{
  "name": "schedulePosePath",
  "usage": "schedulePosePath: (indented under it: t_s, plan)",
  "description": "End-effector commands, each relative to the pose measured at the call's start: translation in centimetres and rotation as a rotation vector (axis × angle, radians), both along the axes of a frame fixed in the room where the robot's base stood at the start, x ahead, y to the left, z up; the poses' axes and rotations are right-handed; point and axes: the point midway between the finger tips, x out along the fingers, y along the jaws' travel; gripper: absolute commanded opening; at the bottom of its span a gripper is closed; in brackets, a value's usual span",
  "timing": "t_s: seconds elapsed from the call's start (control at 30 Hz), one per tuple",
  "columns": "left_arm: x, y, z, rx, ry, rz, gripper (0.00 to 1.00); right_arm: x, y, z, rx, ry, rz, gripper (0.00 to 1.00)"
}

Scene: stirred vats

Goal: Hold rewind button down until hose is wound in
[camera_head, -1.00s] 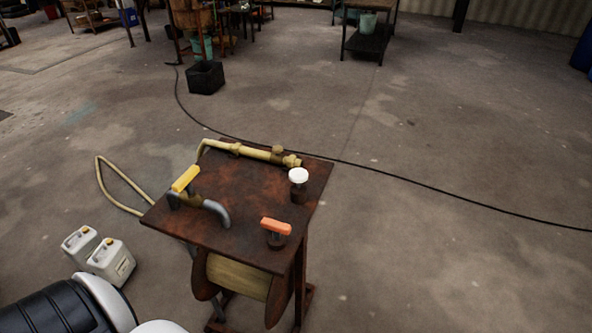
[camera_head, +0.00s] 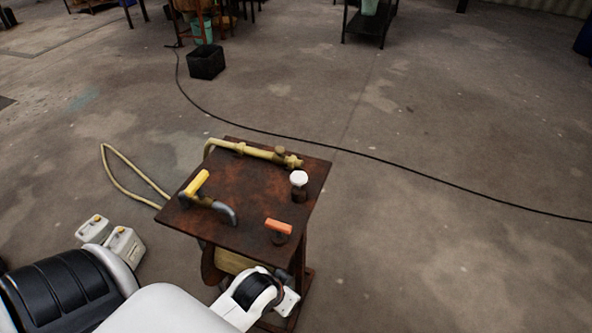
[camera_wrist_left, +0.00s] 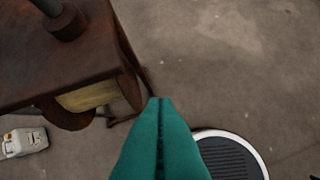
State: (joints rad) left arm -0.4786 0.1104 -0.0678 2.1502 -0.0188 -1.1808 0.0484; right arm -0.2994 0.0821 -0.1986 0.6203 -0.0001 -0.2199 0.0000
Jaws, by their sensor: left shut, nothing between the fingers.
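A rusty stand (camera_head: 245,205) holds a hose reel (camera_head: 228,262) under its top, partly hidden by my left arm. On the top are a white round button (camera_head: 299,178), an orange-topped control (camera_head: 278,226) and a yellow-handled lever (camera_head: 197,183) on a grey pipe. A pale yellow hose (camera_head: 130,175) loops on the floor left of the stand. My left arm reaches in low before the stand; its fingers cannot be made out there. In the left wrist view the teal left gripper (camera_wrist_left: 160,102) is shut and empty, beside the stand (camera_wrist_left: 60,55) and reel (camera_wrist_left: 90,97). My right gripper is out of view.
Pale jugs (camera_head: 125,245) stand on the floor left of the stand; one shows in the left wrist view (camera_wrist_left: 22,142). A black cable (camera_head: 400,172) crosses the floor behind. A black bin (camera_head: 206,62) stands farther back. Floor to the right is clear.

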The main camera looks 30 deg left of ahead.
Motion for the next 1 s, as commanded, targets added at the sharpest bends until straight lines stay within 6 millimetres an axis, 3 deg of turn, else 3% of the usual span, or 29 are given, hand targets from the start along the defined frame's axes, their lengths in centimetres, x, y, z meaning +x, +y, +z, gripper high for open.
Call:
schedulePosePath:
  t_s: [0.03,0.2,0.43,0.63,1.0]
  plan:
    - [2.2,1.2,1.7,0.006,-0.086,0.035,0.0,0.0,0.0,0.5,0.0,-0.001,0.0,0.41]
    - [7.9,4.7,6.2,0.01,-0.345,0.13,0.0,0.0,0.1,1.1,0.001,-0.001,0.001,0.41]
    - [13.7,9.5,13.0,0.014,-0.69,0.229,0.0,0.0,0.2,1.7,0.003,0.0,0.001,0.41]
    - [15.7,11.6,14.9,0.013,-0.833,0.257,0.0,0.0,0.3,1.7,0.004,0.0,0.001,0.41]
    - [15.9,11.7,15.0,0.012,-0.846,0.258,0.0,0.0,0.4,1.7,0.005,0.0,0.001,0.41]
